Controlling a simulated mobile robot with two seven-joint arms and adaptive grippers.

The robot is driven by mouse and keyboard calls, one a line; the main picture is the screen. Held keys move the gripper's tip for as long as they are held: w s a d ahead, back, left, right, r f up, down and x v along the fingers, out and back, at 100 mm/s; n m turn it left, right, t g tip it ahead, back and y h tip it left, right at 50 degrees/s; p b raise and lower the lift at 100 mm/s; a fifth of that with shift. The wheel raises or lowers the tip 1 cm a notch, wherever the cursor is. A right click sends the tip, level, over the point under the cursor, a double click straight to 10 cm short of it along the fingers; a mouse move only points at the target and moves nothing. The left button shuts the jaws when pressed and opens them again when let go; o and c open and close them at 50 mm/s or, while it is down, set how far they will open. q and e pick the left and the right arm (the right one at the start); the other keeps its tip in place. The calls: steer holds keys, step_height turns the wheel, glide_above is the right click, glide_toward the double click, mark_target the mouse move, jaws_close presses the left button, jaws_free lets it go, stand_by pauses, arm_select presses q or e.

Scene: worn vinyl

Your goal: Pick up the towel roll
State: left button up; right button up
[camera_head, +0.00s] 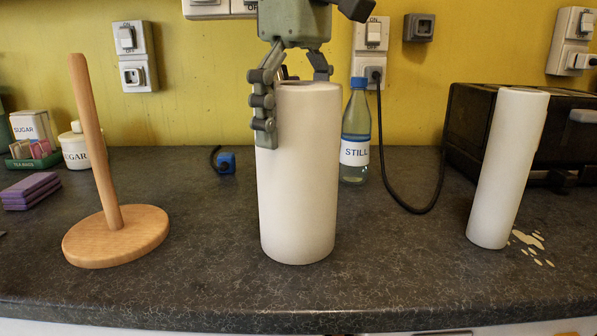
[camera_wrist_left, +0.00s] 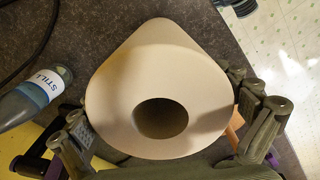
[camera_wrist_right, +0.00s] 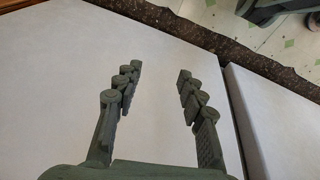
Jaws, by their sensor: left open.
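A thick white towel roll (camera_head: 298,190) stands upright in the middle of the worktop. My left gripper (camera_head: 292,100) is open over its top, with one finger at the roll's left side and another partly hidden behind it. In the left wrist view the roll (camera_wrist_left: 108,92) is seen from above with its round core hole, between the spread fingers (camera_wrist_left: 175,118). Whether the fingers touch it is unclear. A thinner white roll (camera_head: 506,165) stands at the right. My right gripper (camera_wrist_right: 160,72) is open and empty, facing a plain white panel; it is out of the head view.
A wooden holder (camera_head: 115,235) with an upright post stands at the left. A STILL water bottle (camera_head: 355,135) is just behind the towel roll, with a black cable (camera_head: 410,209) beside it. A dark appliance (camera_head: 470,120) stands back right. Pale spots (camera_head: 530,240) mark the worktop.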

arm_select(q)
steer(key=shift+f, duration=0.6)
steer(key=c, duration=1.2)
arm_select(e)
steer(key=shift+r, duration=0.1)
arm_select(q)
steer(key=shift+r, duration=0.1)
